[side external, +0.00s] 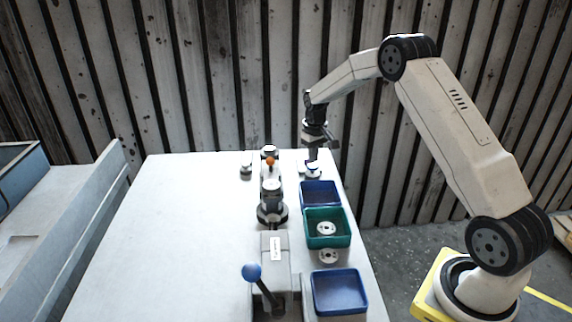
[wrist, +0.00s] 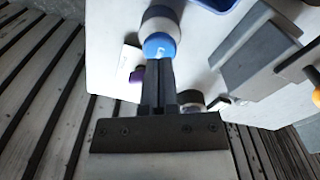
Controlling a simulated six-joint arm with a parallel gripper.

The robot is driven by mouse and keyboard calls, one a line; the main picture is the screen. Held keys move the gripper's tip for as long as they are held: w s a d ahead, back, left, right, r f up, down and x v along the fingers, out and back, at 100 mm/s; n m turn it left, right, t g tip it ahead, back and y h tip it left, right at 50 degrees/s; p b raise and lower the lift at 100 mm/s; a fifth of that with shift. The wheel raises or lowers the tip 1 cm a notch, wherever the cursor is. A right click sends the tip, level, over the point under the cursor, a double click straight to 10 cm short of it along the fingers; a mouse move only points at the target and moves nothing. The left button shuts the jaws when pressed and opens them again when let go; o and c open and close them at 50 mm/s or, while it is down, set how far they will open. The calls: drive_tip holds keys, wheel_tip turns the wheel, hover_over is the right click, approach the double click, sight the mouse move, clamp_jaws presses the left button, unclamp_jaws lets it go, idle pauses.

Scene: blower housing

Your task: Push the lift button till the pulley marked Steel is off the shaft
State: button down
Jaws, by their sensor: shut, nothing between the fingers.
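My gripper (side external: 313,158) is shut and empty, pointing down at the table's far right corner. Its fingertips (wrist: 159,62) are at the blue top of a round white button-like piece (wrist: 160,38), which also shows in the side view (side external: 313,171). I cannot tell whether they press on it or hover just above. A white-topped round part (side external: 271,187) stands above a dark round base (side external: 272,213) in the middle of the table. No "Steel" marking is readable, so I cannot tell which pulley it is. A light disc with holes (side external: 327,229) lies in the green bin.
A blue bin (side external: 321,186), a green bin (side external: 344,240) and another blue bin (side external: 355,290) line the right side. A second disc (side external: 328,257) lies between bins. A blue-ball lever (side external: 252,271) and an orange knob (side external: 270,161) stick up. The table's left part is clear.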

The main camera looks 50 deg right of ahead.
drive_tip(key=shift+f, duration=0.6)
drive_tip(key=shift+f, duration=0.85)
drive_tip(key=shift+r, duration=1.25)
drive_tip(key=shift+f, duration=0.4)
idle(0.3)
